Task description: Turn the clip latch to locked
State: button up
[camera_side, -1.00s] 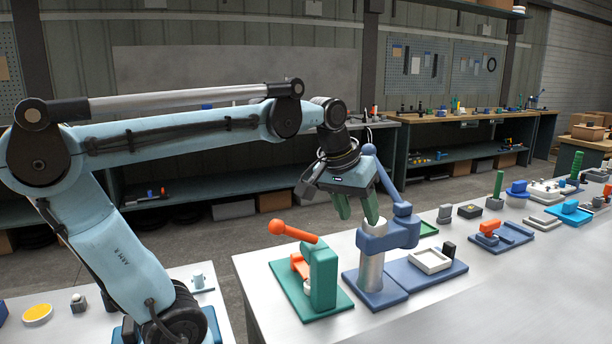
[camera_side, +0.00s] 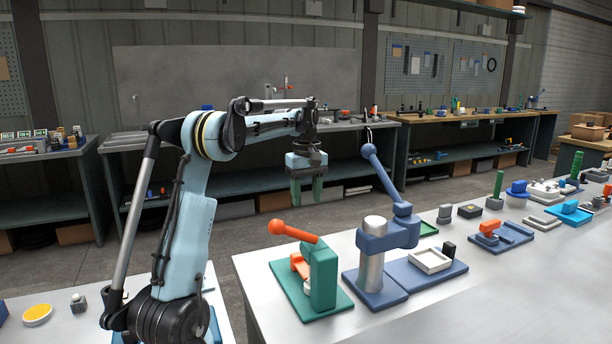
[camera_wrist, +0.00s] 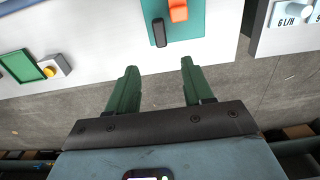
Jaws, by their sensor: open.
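I cannot tell with certainty which fixture is the clip latch. A low orange lever piece (camera_side: 490,227) sits on a blue plate (camera_side: 515,232) on the bench at right in the side view. In the wrist view, an orange part (camera_wrist: 178,10) and a dark block (camera_wrist: 159,32) sit on a teal plate (camera_wrist: 195,30), cut off by the top edge. My gripper (camera_side: 307,203) is open and empty, its green fingers pointing down, above and behind the near fixtures in the side view. In the wrist view the open fingertips (camera_wrist: 159,66) are apart from the teal plate.
A teal stand with an orange ball lever (camera_side: 323,275) and a blue press with a raised ball lever (camera_side: 390,235) stand at the bench's near left. A white tray (camera_side: 431,261) lies beside them. The front right of the bench (camera_side: 520,300) is clear.

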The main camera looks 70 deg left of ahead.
notch_tip(320, 180, down, 15)
jog(key=shift+r, duration=0.15)
dwell(0.5)
jog(key=shift+c, duration=0.3)
grip_shut()
